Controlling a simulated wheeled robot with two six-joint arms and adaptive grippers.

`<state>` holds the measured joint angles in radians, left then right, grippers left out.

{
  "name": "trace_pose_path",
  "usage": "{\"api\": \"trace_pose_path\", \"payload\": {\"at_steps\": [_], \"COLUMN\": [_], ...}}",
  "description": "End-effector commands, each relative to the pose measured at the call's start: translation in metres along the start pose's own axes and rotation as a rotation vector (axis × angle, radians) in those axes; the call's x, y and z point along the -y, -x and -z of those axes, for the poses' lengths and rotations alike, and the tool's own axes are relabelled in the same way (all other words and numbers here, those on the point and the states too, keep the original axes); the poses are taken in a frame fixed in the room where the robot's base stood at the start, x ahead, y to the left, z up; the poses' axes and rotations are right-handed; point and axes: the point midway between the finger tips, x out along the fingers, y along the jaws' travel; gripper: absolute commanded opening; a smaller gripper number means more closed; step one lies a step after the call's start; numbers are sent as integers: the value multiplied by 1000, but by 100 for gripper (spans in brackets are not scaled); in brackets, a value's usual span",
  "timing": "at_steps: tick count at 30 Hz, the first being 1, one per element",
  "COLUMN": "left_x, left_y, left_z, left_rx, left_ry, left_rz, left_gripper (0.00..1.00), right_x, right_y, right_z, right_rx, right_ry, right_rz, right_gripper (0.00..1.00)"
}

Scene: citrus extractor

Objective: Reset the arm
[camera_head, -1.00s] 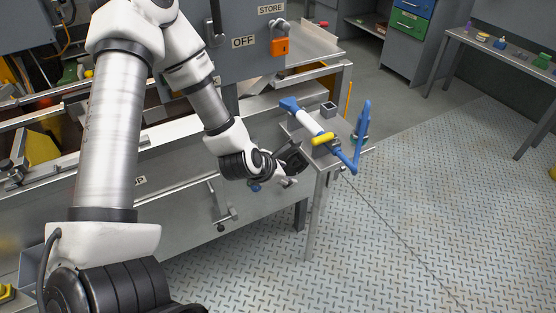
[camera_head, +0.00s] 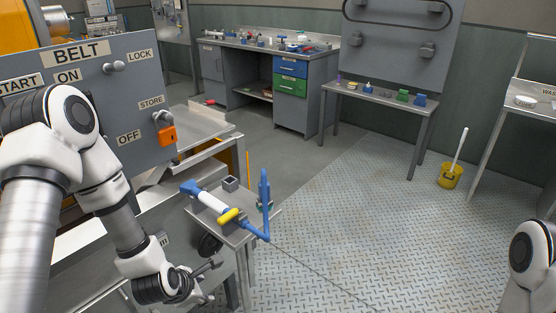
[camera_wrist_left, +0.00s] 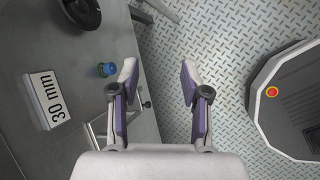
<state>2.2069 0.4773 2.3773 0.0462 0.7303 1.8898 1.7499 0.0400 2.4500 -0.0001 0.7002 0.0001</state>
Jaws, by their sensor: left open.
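My left arm (camera_head: 120,215) comes in from the left of the head view, bent downward. My left gripper (camera_head: 212,270) is in front of and below the small metal side table (camera_head: 235,238). In the left wrist view the gripper (camera_wrist_left: 158,78) is open, its two fingers wide apart with nothing between them. Patterned metal floor (camera_wrist_left: 225,40) shows behind the right finger.
A blue and white tool with a yellow grip (camera_head: 212,203) lies on the side table. Open floor (camera_head: 380,220) lies to the right. A yellow bucket (camera_head: 450,176) stands farther back.

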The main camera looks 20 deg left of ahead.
Motion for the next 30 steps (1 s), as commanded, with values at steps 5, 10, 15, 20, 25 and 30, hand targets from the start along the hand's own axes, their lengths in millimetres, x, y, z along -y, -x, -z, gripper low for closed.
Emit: {"api": "trace_pose_path", "payload": {"at_steps": [5,10,15,20,25,30], "left_x": [20,98,172,204,207,207], "left_y": [-8,-20,-12,-1,2,2], "left_z": [16,61,102,117,118,118], "left_rx": [-46,-178,-171,-14,175,242], "left_ry": [-29,-257,-933,-1588,-2111,-2284], "left_rz": [41,203,445,608,656,661], "left_gripper": [46,46,46,46,46,46], "right_x": [0,0,0,0,0,0], "right_y": [2,7,10,11,11,11], "right_z": [0,0,0,0,0,0], "right_rx": [0,0,0,0,0,0], "right_ry": [0,0,0,0,0,0], "right_rz": [0,0,0,0,0,0], "right_gripper": [40,40,40,40,40,40]}}
